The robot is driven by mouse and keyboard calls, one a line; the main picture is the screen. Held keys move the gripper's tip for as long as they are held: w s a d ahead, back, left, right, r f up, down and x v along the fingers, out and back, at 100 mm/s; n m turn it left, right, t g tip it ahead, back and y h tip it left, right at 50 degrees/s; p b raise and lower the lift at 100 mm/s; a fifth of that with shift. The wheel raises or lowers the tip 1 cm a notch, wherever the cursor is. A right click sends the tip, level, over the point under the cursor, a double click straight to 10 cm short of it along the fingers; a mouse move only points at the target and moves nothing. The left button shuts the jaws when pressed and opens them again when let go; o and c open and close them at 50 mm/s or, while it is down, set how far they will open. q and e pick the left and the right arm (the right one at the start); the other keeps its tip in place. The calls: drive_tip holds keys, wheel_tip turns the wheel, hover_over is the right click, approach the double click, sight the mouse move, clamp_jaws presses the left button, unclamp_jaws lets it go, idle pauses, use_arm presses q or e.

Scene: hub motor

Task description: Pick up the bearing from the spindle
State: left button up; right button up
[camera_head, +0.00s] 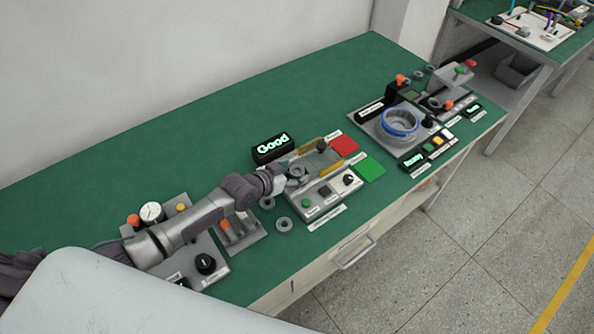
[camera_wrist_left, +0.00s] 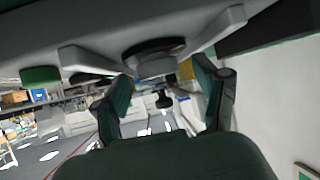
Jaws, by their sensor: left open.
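A small grey ring-shaped bearing (camera_head: 297,171) sits at the spindle on the middle test station (camera_head: 322,196). My left gripper (camera_head: 284,182) comes in from the left, level with it and right beside it. In the left wrist view the two green-padded fingers (camera_wrist_left: 165,97) are spread apart. A round grey part (camera_wrist_left: 156,66) under a dark disc shows just beyond them, probably the bearing at the spindle. I cannot tell whether a finger touches it. My right gripper is in neither view.
Two loose grey rings, one (camera_head: 284,224) nearer the front edge, lie left of the station. A "Good" display (camera_head: 272,149) stands behind it. Red (camera_head: 345,144) and green (camera_head: 371,168) pads lie to its right. Another station with a blue-rimmed ring (camera_head: 400,121) stands farther right. The back left table (camera_head: 120,165) is clear.

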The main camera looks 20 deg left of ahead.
use_arm(q)
drive_tip(key=c, duration=1.3)
